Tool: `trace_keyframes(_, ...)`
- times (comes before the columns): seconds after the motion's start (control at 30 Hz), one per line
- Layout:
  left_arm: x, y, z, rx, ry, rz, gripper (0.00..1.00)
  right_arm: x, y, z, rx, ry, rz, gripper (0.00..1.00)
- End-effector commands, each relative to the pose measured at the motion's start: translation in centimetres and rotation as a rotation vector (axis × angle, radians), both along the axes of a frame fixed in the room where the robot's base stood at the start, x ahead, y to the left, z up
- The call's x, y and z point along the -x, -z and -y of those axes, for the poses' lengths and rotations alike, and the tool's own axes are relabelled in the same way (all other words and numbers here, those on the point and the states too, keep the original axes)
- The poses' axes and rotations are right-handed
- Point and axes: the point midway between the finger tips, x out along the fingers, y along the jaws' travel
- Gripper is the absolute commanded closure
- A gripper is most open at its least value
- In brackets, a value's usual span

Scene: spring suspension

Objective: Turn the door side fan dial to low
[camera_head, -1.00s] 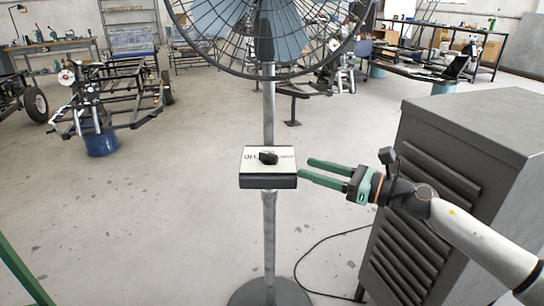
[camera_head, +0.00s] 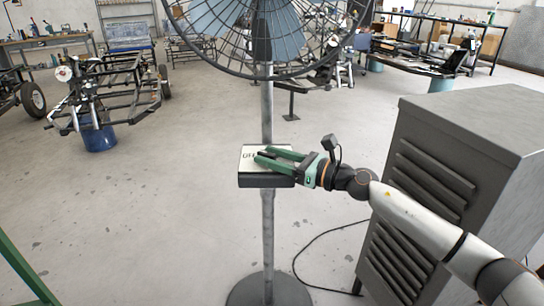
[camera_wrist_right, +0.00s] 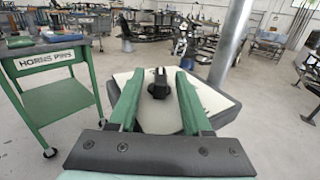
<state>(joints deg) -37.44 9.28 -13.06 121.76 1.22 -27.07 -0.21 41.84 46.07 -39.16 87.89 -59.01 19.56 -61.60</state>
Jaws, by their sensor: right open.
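The fan's control box (camera_head: 266,180) is a dark box with a white top face, fixed to the fan's pole. "OFF" shows at its left edge; the other markings are hidden by my fingers. Its black dial (camera_wrist_right: 158,84) stands up from the white face, its pointed end toward the far side in the right wrist view. My right gripper (camera_head: 265,156) is open, with its green fingers over the box face. In the right wrist view the fingers lie on both sides of the dial, with gaps on each side. My left gripper is not in view.
The fan cage (camera_head: 268,30) is above the box, on a grey pole (camera_head: 268,235) with a round base (camera_head: 268,292). A grey louvred cabinet (camera_head: 470,115) stands close to my right arm. A green cart (camera_wrist_right: 48,70) shows in the right wrist view.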

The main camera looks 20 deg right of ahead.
Motion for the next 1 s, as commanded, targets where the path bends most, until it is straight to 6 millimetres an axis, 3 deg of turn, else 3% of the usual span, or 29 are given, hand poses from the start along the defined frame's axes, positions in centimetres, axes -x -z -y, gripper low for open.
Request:
trace_keyframes(0.07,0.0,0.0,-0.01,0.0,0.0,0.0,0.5,0.02,0.01,0.03,0.0,0.0,0.0,0.55)
trace_keyframes(0.47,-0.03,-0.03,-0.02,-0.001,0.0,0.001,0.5,0.04,0.01,0.05,-0.001,0.0,-0.001,1.0)
trace_keyframes(1.0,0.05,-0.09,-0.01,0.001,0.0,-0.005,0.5,0.06,-0.02,0.04,0.0,0.003,-0.001,1.0)
